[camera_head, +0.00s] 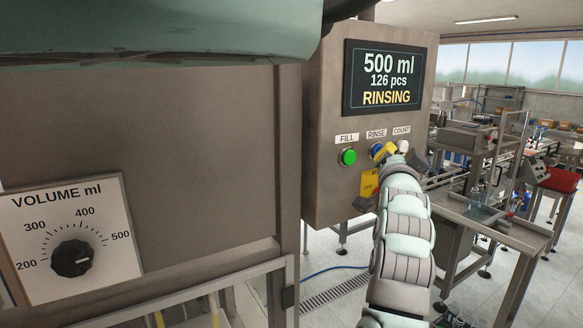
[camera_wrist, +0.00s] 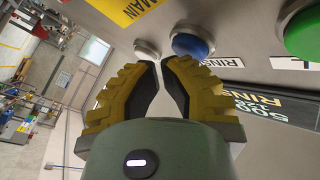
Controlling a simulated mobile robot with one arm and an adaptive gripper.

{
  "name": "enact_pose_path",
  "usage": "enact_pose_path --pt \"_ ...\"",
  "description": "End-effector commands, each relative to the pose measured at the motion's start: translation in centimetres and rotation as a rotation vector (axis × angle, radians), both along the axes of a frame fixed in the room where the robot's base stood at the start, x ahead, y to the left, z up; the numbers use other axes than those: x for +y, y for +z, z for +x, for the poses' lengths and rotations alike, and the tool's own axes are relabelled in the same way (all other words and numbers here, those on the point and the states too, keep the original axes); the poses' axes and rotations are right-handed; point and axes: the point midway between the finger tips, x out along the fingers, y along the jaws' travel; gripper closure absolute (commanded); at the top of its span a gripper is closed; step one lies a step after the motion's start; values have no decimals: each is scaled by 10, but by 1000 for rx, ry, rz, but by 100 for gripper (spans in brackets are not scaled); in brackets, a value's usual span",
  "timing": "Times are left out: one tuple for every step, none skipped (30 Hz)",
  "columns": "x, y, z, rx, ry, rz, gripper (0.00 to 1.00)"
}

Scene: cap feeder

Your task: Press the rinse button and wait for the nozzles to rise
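In the head view, the control box (camera_head: 325,90) carries a display (camera_head: 383,78) reading "500 ml, 126 pcs, RINSING". The blue rinse button (camera_wrist: 191,40) shows in the wrist view, with its RINSE label beside it. In the head view the rinse button (camera_head: 376,148) is partly covered by my gripper (camera_head: 382,153). In the wrist view my gripper (camera_wrist: 160,62) has yellow ribbed fingers with tips close together and nothing held between them. The tips are right by the blue button and a pale button; contact cannot be told. No nozzles are identifiable.
The green FILL button (camera_head: 348,157) is left of the rinse button; a pale button (camera_wrist: 147,48) is on its other side. A yellow MAIN plate (camera_head: 369,183) sits below. A volume dial (camera_head: 72,259) is at lower left. Benches with equipment (camera_head: 480,210) stand at right.

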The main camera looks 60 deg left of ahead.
Motion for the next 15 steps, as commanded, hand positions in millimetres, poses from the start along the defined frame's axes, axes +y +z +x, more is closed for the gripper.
enact_pose_path --pt "-3 0 -1 -2 0 1 100" --pt "-5 0 -1 -2 -1 1 100" --pt "-6 -1 -1 -3 -1 0 100" --pt "-8 -1 -2 -2 1 0 100" --pt "-9 -1 -2 -2 2 0 100" --pt "-10 -1 -2 -3 2 -1 100" --pt "-10 -1 -3 -3 2 -1 100" --pt "-10 0 -3 -3 3 -2 100" --pt "-10 0 -3 -3 3 -2 100" --pt "-10 0 -3 -3 3 -2 100" --pt "-10 0 -3 -3 3 -2 100" --pt "-10 0 -3 -3 3 -1 100" --pt "-10 0 -3 -3 3 -1 100" --pt "-10 0 -3 -3 3 -1 100" --pt "-10 0 -3 -3 3 -1 100"
